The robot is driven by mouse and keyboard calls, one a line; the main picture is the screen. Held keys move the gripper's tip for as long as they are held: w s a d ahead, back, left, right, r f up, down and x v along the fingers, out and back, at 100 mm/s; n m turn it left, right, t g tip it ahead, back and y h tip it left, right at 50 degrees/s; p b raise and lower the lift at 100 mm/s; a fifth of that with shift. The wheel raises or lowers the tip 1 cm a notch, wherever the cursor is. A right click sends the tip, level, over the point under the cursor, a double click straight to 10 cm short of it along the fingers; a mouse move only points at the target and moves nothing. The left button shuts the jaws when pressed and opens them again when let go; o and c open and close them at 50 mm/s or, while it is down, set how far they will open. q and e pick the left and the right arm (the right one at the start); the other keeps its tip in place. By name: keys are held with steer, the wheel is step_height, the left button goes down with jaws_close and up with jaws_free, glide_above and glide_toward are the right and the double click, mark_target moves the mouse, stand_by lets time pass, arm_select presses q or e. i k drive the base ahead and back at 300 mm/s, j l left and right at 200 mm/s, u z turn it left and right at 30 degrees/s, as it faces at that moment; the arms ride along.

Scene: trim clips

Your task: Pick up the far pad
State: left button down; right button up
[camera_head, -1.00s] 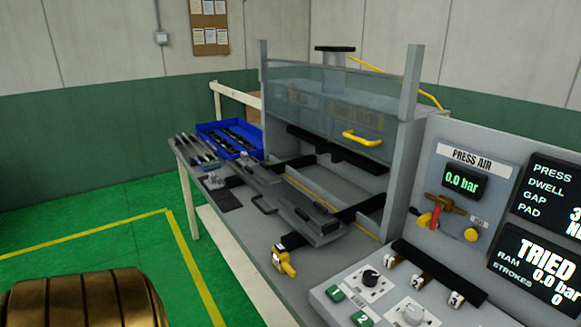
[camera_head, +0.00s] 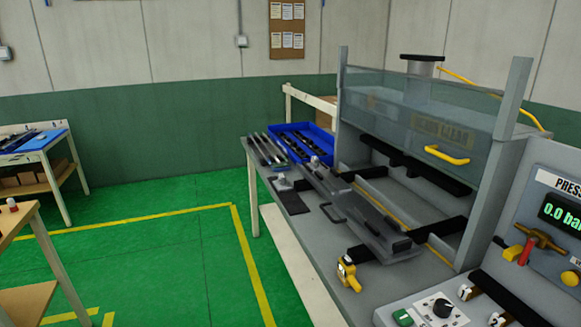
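I cannot tell for certain which part is the far pad. In the press (camera_head: 513,98), a short black block (camera_head: 367,173) lies at the far left end and another black block (camera_head: 440,229) lies at the near right end. A long black bar (camera_head: 416,167) spans the back of the press opening. A small flat black piece (camera_head: 292,184) lies on the bench beside a grey clamp-like device. Neither of my grippers shows in this view.
A grey fixture with black handles (camera_head: 365,222) lies along the bench front. A blue bin (camera_head: 322,143) of dark parts and several strips (camera_head: 266,150) stand at the far end. A yellow device (camera_head: 348,275) sits at the front edge. Green floor (camera_head: 190,250) is open at left.

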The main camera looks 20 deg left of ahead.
mark_target(316, 163)
steer(key=u, duration=0.3)
steer(key=i+j+z, duration=0.15)
steer(key=z, duration=0.8)
steer(key=i+j+z, duration=0.15)
steer(key=j+z, duration=0.15)
steer(key=j, duration=0.2)
steer(key=i+j+z, duration=0.1)
steer(key=j+z, duration=0.2)
steer(key=j, duration=0.25)
steer(key=j+z, duration=0.3)
steer(key=j, duration=0.2)
steer(key=i+j, duration=0.05)
